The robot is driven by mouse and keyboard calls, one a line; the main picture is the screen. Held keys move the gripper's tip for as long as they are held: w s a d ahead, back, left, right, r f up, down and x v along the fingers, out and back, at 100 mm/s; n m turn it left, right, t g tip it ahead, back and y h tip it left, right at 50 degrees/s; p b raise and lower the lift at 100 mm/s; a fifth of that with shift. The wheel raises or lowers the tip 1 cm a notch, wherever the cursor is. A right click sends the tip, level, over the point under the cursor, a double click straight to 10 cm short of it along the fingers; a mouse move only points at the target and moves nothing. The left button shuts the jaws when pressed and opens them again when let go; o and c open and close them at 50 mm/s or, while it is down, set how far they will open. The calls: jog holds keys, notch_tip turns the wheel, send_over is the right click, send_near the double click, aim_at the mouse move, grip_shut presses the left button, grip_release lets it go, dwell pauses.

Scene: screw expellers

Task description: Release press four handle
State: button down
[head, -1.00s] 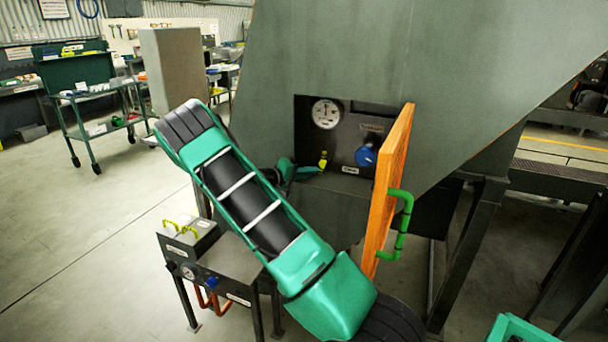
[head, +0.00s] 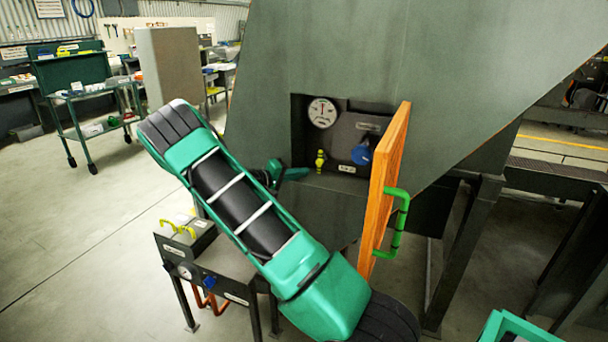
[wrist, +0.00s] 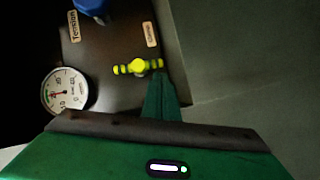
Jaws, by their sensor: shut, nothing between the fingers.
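A small yellow handle (head: 320,160) sits on a dark panel inside a recess of the large grey-green press (head: 330,45). In the wrist view the yellow handle (wrist: 138,67) lies crosswise, with a label reading something like "Clamp" beside it. My gripper (head: 303,173) is at the left side of the recess opening, just left of the handle. In the wrist view its shut fingers (wrist: 158,78) end just beside the right end of the handle, with nothing held. I cannot tell whether they touch it.
A round gauge (head: 322,112) and a blue knob (head: 362,153) share the panel. An open orange door (head: 385,190) with a green pull handle (head: 400,222) stands out at the right of the recess. A small machine (head: 215,262) stands below my arm.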

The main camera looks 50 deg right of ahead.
jog(key=a+r, duration=0.1)
jog(key=a, duration=0.6)
jog(key=shift+w+a+r, duration=0.15)
jog(key=shift+w+a, duration=0.05)
jog(key=shift+w, duration=0.2)
